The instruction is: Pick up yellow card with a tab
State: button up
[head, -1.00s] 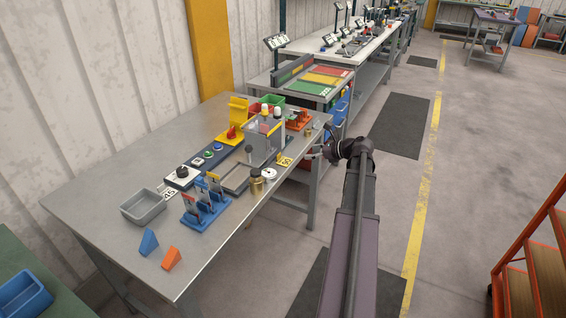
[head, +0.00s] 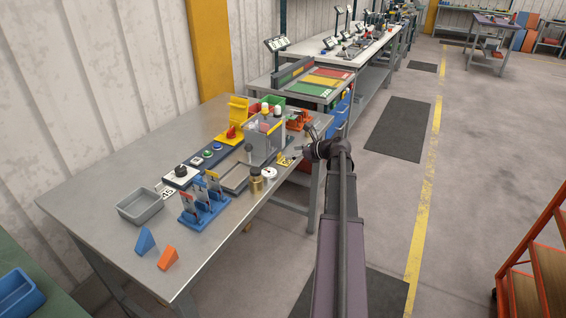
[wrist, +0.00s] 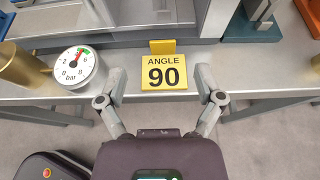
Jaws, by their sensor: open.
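The yellow card (wrist: 164,73) reads "ANGLE 90" and lies near the front edge of the grey table. Its small yellow tab (wrist: 162,46) stands up at its far edge. In the head view the card (head: 284,160) is a small yellow patch just left of my gripper (head: 301,151). In the wrist view my gripper (wrist: 160,84) is open, with one finger on each side of the card's near part. Nothing is held. I cannot tell whether the fingers touch the card.
A round pressure gauge (wrist: 78,68) and a brass cylinder (wrist: 20,66) stand left of the card. A blue base (wrist: 250,26) is at the right. A grey machine (head: 262,138) stands behind the card. The floor aisle right of the table is clear.

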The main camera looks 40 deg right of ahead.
aim_at(279, 154)
jog(key=shift+f+b+x, duration=0.25)
jog(key=shift+b+x, duration=0.75)
jog(key=shift+x, duration=0.95)
jog(key=shift+w+a+f, duration=0.1)
jog(key=shift+w+f, duration=0.1)
jog(key=shift+w, duration=0.4)
jog(key=c, duration=0.9)
